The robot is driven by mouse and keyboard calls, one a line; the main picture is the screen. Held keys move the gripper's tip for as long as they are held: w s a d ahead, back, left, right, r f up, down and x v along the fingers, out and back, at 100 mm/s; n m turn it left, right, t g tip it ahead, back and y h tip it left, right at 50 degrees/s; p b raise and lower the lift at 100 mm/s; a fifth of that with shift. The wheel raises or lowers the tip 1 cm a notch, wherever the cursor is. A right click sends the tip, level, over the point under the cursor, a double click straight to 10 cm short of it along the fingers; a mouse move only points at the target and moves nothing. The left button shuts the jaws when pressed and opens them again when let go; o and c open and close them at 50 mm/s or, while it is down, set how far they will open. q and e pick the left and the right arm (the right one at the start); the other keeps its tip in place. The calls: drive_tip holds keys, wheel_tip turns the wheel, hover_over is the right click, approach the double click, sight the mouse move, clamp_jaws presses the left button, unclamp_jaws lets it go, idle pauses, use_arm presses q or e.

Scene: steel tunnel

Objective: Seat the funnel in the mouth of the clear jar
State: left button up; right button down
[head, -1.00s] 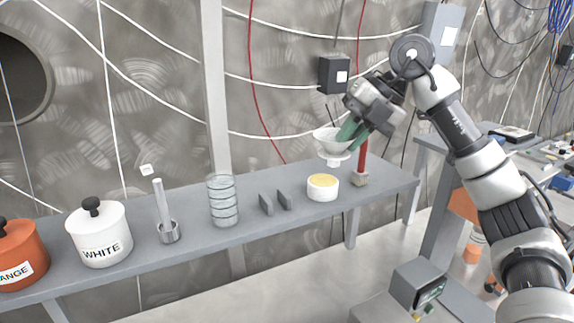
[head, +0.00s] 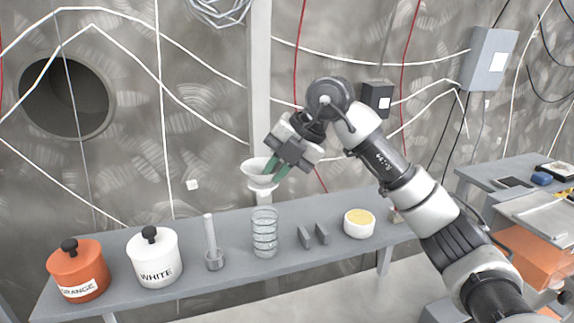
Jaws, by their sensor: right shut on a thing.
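The white funnel (head: 257,170) is held in the air by my right gripper (head: 272,170), whose green fingers are shut on its right side. The funnel is upright, wide end up. The clear jar (head: 264,238), ribbed with rings, stands upright on the grey shelf below. In the picture the funnel's lower end shows just above the jar's mouth; I cannot tell whether they touch or how they line up in depth. My left gripper is not in view.
On the grey shelf (head: 215,288), a metal cup with a rod (head: 213,250), a white pot (head: 156,262) and an orange pot (head: 80,275) stand left of the jar. Two grey upright plates (head: 313,236) and a white tub with yellow contents (head: 359,226) stand to its right.

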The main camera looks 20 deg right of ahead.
drive_tip(key=shift+f+b, duration=1.55)
drive_tip(key=shift+f, duration=0.45)
drive_tip(key=shift+f+b, duration=0.7)
drive_tip(key=shift+f, duration=0.45)
drive_tip(key=c, duration=1.1)
unclamp_jaws()
drive_tip(key=b+v, duration=0.2)
drive_tip(key=v, duration=0.9)
